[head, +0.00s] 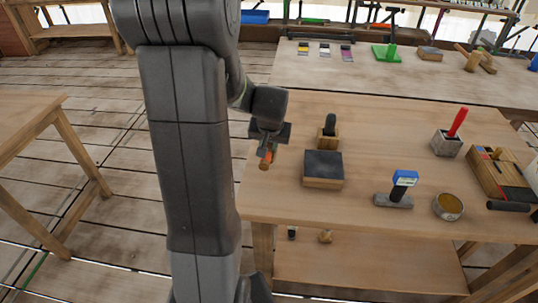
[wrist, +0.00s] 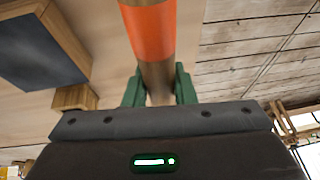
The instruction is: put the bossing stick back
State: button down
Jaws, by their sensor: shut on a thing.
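My gripper (head: 268,143) hangs over the left edge of the near workbench, left of a dark-topped block. It is shut on a round wooden stick (head: 265,160) with an orange band, which I take to be the bossing stick. In the wrist view the green fingers (wrist: 158,92) pinch the stick (wrist: 150,35) from both sides, and it runs up out of the picture. In the head view only its lower end shows below the gripper. Whether the stick touches the bench is hard to tell.
Close by are the dark-topped block (head: 323,170) and a wooden block (head: 328,137) with a dark upright piece. Farther right are a blue-topped tool (head: 404,180), a round tin (head: 448,207), a grey cube (head: 446,144) with a red handle, and a wooden tray (head: 487,178). The bench (head: 385,135) is clear between them.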

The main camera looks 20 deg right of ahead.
jog(key=shift+f, duration=2.05)
jog(key=shift+f, duration=0.25)
jog(key=c, duration=1.2)
grip_release()
jog(key=shift+r, duration=0.1)
jog(key=shift+s+r, duration=0.1)
jog(key=shift+r, duration=0.35)
jog(key=v, duration=1.1)
jog(key=shift+s+a+r, duration=0.1)
jog(key=shift+s+r, duration=0.05)
